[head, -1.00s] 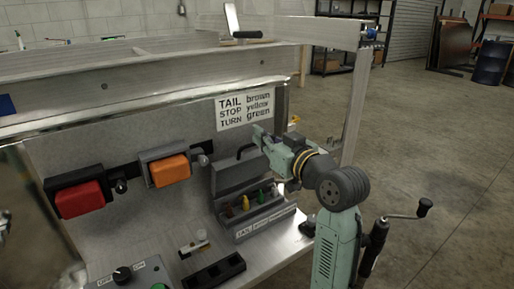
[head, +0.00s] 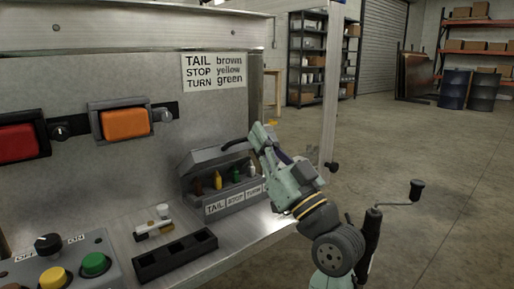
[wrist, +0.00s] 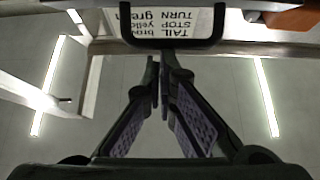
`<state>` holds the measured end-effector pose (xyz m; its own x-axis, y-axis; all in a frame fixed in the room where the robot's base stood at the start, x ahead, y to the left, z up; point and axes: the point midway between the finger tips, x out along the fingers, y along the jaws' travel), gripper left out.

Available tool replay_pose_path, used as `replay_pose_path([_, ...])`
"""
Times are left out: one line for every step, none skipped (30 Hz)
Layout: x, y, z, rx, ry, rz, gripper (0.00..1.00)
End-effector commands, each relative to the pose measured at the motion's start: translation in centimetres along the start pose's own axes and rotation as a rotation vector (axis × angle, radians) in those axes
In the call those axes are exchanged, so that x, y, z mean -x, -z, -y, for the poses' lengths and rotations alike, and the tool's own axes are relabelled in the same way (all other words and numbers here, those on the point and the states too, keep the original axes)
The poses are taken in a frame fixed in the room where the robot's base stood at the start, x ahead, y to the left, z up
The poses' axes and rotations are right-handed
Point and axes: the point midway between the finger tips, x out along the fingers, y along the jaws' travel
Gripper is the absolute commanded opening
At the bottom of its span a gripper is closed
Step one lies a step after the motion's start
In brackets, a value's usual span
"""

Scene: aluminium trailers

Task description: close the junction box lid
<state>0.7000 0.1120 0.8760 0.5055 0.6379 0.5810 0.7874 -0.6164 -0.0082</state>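The grey junction box (head: 238,202) stands on the metal shelf, with a label strip reading TAIL, STOP, TURN on its front. Its lid (head: 210,158) is raised at the back, and colored terminals (head: 236,176) show in the opening below it. The black lid handle (head: 236,144) sticks out toward my gripper (head: 257,136). In the wrist view the handle (wrist: 172,45) lies just beyond the tips of my gripper (wrist: 160,84). The fingers are brought together with nothing seen between them. Whether the fingers touch the lid or handle is unclear.
A black tray (head: 175,256) and a small white-and-tan part (head: 154,226) lie left of the box. A control panel (head: 60,265) with a knob and buttons is at front left. Red (head: 20,142) and orange (head: 126,124) lamps are on the wall. Open floor lies right.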

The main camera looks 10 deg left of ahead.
Motion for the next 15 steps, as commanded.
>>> replay_pose_path([0.47,-0.89,-0.03,-0.002,0.001,0.009,0.00])
replay_pose_path([0.57,-0.95,-0.03,-0.002,0.001,0.010,0.00])
replay_pose_path([0.70,-1.02,-0.02,-0.003,0.001,0.011,0.00])
replay_pose_path([0.78,-1.06,-0.02,-0.004,0.001,0.012,0.00])
replay_pose_path([0.85,-1.11,-0.02,-0.004,0.001,0.012,0.00])
replay_pose_path([0.93,-1.15,-0.03,-0.004,0.001,0.013,0.00])
replay_pose_path([0.97,-1.18,-0.03,-0.004,0.001,0.013,0.00])
replay_pose_path([1.00,-1.21,-0.03,-0.005,0.001,0.014,0.00])
replay_pose_path([1.03,-1.23,-0.03,-0.005,0.001,0.014,0.00])
replay_pose_path([1.05,-1.24,-0.04,-0.005,0.001,0.015,0.00])
replay_pose_path([1.05,-1.25,-0.04,-0.005,0.001,0.015,0.00])
replay_pose_path([1.05,-1.26,-0.04,-0.005,0.001,0.016,0.00])
replay_pose_path([1.05,-1.26,-0.04,-0.006,0.001,0.016,0.00])
replay_pose_path([1.04,-1.27,-0.04,-0.006,0.001,0.016,0.00])
replay_pose_path([1.03,-1.27,-0.04,-0.006,0.001,0.017,0.00])
